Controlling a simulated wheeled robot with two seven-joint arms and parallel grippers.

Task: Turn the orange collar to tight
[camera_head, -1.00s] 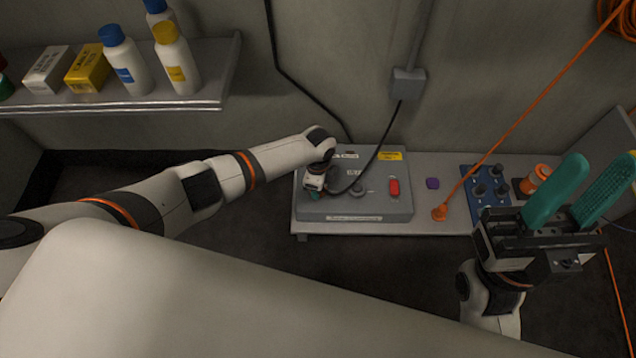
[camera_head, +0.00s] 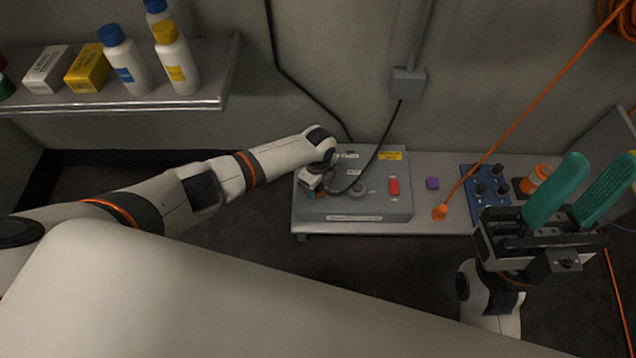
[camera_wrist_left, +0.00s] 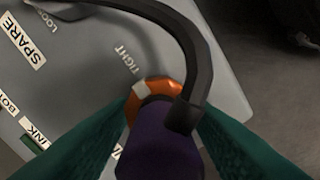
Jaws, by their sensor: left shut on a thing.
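The orange collar (camera_wrist_left: 165,82) shows in the left wrist view, around the base of a purple plug (camera_wrist_left: 155,140) with a thick black cable (camera_wrist_left: 200,50). A pale mark (camera_wrist_left: 141,90) on the collar faces the printed word TIGHT (camera_wrist_left: 126,60) on the grey panel. My left gripper (camera_wrist_left: 165,118) is shut on the collar, one teal finger on each side; the plug hides part of the collar. In the head view my left gripper (camera_head: 316,193) is at the left part of the grey box (camera_head: 355,207). My right gripper (camera_head: 600,185) is open and empty, fingers up.
The box stands on a bench (camera_head: 450,220). A red switch (camera_head: 394,187) is on it. A shelf (camera_head: 130,108) holds bottles and boxes.

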